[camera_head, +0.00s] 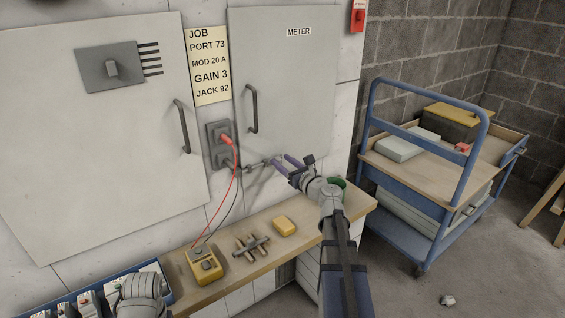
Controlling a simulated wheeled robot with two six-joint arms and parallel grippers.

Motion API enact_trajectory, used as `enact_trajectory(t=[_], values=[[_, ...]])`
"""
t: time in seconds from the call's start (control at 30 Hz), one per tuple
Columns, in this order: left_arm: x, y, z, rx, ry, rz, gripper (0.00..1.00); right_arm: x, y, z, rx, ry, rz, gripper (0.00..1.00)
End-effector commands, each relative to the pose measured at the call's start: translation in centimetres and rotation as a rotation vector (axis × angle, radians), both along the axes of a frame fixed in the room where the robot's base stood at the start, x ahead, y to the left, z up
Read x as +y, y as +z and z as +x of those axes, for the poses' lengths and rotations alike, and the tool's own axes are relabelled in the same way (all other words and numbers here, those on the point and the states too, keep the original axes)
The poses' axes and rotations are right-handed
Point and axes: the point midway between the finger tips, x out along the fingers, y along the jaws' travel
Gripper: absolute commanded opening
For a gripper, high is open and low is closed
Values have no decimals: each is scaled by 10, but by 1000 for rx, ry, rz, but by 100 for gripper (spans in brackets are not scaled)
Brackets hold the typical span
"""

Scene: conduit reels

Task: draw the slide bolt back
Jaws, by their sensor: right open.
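The slide bolt (256,165) is a small grey metal bar low on the METER cabinet door (290,80), near its bottom left corner. The door is closed.
A socket plate (219,145) with red and black leads is left of the bolt. A blue cart (447,218) stands right.

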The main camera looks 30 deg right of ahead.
Motion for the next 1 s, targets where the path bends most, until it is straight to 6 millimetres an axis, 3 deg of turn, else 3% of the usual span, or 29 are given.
enact_trajectory(t=[0.37,0.83,1.0], values=[[0,0,0,0,0,0,50,1,0,5,0,-1,0,52],[0,0,0,0,0,0,50,0,0,5,0,0,0,0],[0,0,0,0,0,0,50,0,0,5,0,0,0,0]])
